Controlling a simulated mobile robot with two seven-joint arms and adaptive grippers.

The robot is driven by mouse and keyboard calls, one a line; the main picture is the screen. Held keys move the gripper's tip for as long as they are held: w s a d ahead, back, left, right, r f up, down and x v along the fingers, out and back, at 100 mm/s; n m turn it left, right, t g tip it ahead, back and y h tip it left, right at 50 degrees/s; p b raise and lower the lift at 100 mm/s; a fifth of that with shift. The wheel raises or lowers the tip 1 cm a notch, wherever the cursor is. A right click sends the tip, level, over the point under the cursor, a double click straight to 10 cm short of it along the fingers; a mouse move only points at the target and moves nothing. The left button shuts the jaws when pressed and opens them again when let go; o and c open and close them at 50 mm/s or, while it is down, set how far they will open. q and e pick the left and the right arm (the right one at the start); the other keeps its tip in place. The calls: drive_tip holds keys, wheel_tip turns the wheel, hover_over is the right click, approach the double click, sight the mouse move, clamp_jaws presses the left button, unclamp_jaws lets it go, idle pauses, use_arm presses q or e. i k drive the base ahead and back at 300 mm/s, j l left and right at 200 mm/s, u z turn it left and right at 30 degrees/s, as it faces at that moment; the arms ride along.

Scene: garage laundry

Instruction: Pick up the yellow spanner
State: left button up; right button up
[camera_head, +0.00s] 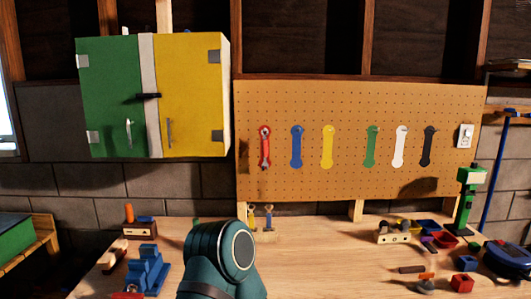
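A yellow spanner-shaped piece (327,146) is on the pegboard, third from the left in the row. I cannot tell whether it is a real spanner or a flat painted outline. A small wooden holder (262,237) on the workbench, below the pegboard, has upright tools in it. One looks yellowish (251,216) and one blue (268,217); they are too small to identify surely. A teal link of my own arm rises at the bottom centre, just in front of the holder. Neither of my grippers is in view.
The pegboard (300,185) also bears a red spanner (265,147) and blue, green, white and black shapes. A green and yellow cabinet (190,95) hangs at upper left. A blue vise (147,272) stands left on the workbench (325,262); several small items lie right. The bench middle is clear.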

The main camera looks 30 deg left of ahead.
sight(251, 217)
drive_tip(key=u, duration=1.1)
